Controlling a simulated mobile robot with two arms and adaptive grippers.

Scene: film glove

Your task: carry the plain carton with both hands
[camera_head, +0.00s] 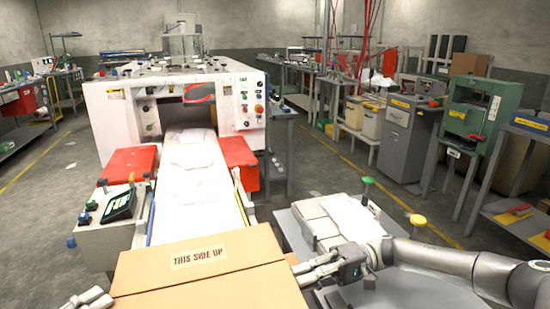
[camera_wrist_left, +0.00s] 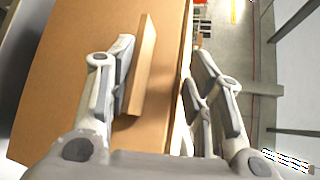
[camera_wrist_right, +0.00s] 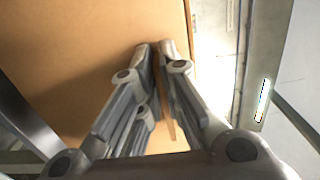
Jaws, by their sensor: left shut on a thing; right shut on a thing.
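The plain carton (camera_head: 205,272) is a brown cardboard box at the bottom of the head view, with a "THIS SIDE UP" label on top. My right gripper (camera_head: 303,272) is at its right edge. In the right wrist view its fingers (camera_wrist_right: 157,50) are close together on a thin part of the carton (camera_wrist_right: 80,50). My left gripper (camera_head: 88,298) shows only partly at the carton's lower left. In the left wrist view its fingers (camera_wrist_left: 162,52) stand wider apart, astride a raised strip and edge of the carton (camera_wrist_left: 75,60). What supports the carton underneath is hidden.
A white conveyor (camera_head: 195,185) runs from beyond the carton into a white machine (camera_head: 240,95) with red side panels. A control box (camera_head: 105,215) stands at left. A grey table (camera_head: 290,235) with pale packets (camera_head: 345,215) is at right. Open floor lies beyond.

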